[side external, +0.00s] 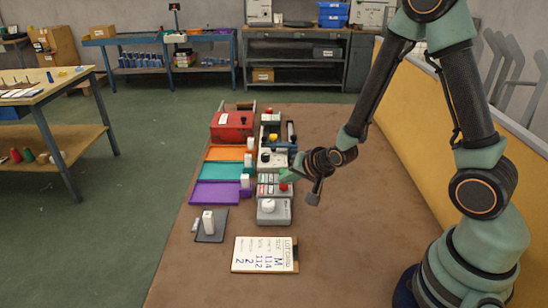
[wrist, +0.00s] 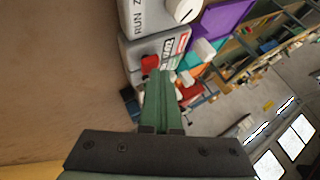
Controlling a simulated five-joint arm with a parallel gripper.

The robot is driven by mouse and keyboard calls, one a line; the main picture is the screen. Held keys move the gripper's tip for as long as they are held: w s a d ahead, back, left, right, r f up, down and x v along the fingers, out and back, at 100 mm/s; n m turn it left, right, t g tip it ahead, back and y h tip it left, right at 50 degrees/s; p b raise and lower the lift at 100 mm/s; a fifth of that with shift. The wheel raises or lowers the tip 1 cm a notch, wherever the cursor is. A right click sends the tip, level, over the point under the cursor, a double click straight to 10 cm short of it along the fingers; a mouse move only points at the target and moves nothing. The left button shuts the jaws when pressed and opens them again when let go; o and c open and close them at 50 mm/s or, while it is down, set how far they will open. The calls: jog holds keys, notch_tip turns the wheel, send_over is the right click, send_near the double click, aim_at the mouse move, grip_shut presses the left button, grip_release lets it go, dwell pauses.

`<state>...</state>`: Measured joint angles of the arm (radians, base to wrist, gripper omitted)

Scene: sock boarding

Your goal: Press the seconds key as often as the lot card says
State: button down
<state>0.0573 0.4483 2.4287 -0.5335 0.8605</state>
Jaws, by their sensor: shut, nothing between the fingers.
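The lot card (side external: 263,254) lies on a clipboard at the front of the table, with M, 114, 112 and 2 written in blue; its small print is hard to read. A grey key box (side external: 263,192) carries red and white labels and a red key (side external: 283,187), which also shows in the wrist view (wrist: 150,62). Its lettering is too small to tell which key is for seconds. My gripper (side external: 287,175) is shut and empty, its green fingertips (wrist: 160,76) over the box beside the red key. I cannot tell whether they touch anything.
A grey box with a white dial (side external: 268,206) stands in front of the key box. Orange, teal and purple trays (side external: 214,193) lie to the left, with a red bin (side external: 232,127) behind. A dark pad (side external: 211,235) holds a white block.

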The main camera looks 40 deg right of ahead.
aim_at(287, 187)
jog(key=shift+r, duration=1.05)
jog(key=shift+r, duration=2.5)
jog(key=s+a+r+n+g, duration=0.2)
jog(key=s+r+n+g, duration=0.1)
jog(key=s+r+n, duration=0.7)
jog(key=s+r, duration=0.2)
jog(key=s, duration=0.2)
jog(key=shift+s+a+r+n+g, duration=0.15)
jog(key=shift+a+r+n+g, duration=0.15)
jog(key=shift+r, duration=0.1)
